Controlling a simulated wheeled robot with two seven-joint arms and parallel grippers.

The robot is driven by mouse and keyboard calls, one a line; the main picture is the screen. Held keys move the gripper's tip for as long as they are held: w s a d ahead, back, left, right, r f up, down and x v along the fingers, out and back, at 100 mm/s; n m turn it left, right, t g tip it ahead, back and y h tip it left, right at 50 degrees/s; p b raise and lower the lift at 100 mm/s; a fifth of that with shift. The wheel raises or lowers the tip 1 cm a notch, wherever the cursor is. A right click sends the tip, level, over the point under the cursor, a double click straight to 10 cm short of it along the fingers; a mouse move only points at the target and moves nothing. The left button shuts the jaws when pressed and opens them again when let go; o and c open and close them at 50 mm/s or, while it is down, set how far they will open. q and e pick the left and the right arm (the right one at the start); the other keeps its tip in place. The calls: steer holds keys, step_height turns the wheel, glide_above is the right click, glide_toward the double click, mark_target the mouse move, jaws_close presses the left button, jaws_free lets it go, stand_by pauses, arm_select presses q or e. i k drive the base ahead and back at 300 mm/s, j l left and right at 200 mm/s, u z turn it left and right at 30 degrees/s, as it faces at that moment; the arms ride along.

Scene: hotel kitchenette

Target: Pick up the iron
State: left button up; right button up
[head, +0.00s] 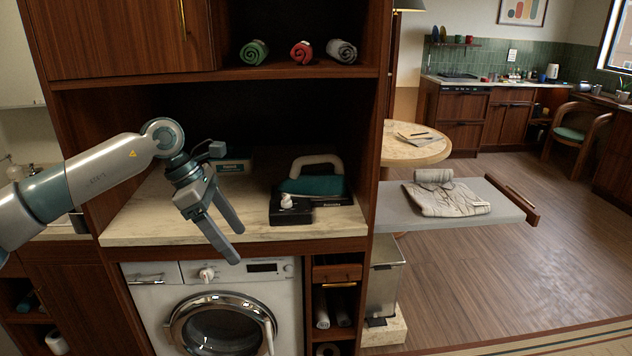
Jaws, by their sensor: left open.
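The iron (312,184) is teal with a pale looped handle. It sits upright on or just behind a black base on the right part of the marble-look counter (160,222). A small white knob-like piece shows at the front of the base. My left gripper (230,240) is open and empty, with its fingers pointing down in front of the counter, to the left of the iron and apart from it. My right gripper is not in view.
A teal and white box (232,163) stands at the back of the counter. Rolled towels (302,52) lie on the shelf above. A washing machine (222,310) is below. A pull-out board (450,207) with a folded garment (447,195) extends at right.

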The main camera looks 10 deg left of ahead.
mark_target(326, 183)
steer(key=i, duration=1.2)
